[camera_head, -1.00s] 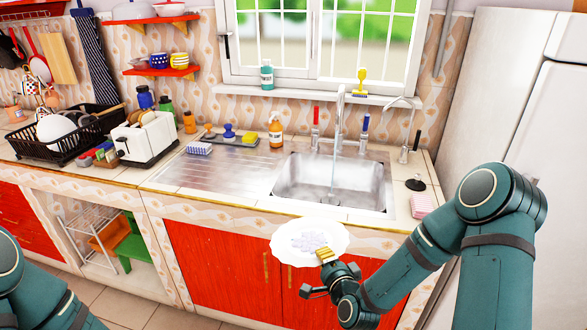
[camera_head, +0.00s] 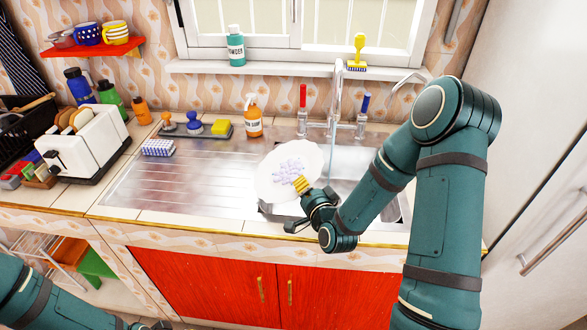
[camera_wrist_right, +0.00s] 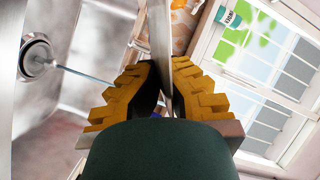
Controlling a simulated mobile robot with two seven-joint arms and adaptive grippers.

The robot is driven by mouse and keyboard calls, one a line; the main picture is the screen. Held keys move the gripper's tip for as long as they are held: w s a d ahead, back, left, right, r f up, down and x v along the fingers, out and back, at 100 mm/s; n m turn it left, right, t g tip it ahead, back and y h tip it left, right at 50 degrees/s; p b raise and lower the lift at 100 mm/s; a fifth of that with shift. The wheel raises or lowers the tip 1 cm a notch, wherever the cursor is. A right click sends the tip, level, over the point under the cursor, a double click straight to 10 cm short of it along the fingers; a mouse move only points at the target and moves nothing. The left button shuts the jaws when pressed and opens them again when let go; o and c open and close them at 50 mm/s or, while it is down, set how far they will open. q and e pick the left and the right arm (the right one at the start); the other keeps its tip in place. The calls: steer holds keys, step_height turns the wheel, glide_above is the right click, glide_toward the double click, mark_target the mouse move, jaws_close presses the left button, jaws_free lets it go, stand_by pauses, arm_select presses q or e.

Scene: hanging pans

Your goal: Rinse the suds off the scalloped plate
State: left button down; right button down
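The white scalloped plate (camera_head: 264,178) is held up over the front left part of the sink, its face showing a patch of pale lilac suds (camera_head: 288,170). My right gripper (camera_head: 301,184) is shut on its lower right rim with yellow fingers. In the right wrist view the plate (camera_wrist_right: 160,40) shows edge-on between the fingers (camera_wrist_right: 166,75). A thin water stream (camera_head: 332,150) falls from the tap (camera_head: 337,100) just right of the plate, apart from it in the head view. My left arm shows at the bottom left; its gripper fingers are out of frame.
The steel sink (camera_head: 345,160) is partly hidden by the plate and my right arm. The drainboard (camera_head: 180,185) at left is clear. An orange bottle (camera_head: 253,118), a dark tray of brushes (camera_head: 210,134), a blue-white sponge (camera_head: 158,147) and a toaster (camera_head: 85,140) stand around it.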

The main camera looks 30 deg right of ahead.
steer(key=shift+w+d, duration=0.15)
steer(key=shift+w, duration=0.2)
steer(key=shift+d, duration=0.85)
arm_select(q)
steer(key=shift+w+f, duration=0.1)
steer(key=shift+f, duration=0.05)
arm_select(e)
steer(key=w+d+f, duration=0.1)
steer(key=d, duration=0.5)
steer(key=w+d+f, duration=0.1)
steer(key=d, duration=0.4)
steer(key=shift+w+d+f, duration=0.3)
steer(key=shift+w+d, duration=0.05)
steer(key=shift+w, duration=0.05)
steer(key=shift+s, duration=0.15)
arm_select(q)
steer(key=shift+f+b, duration=0.25)
steer(key=shift+b, duration=0.2)
arm_select(e)
steer(key=shift+s+d, duration=0.1)
steer(key=shift+s, duration=0.35)
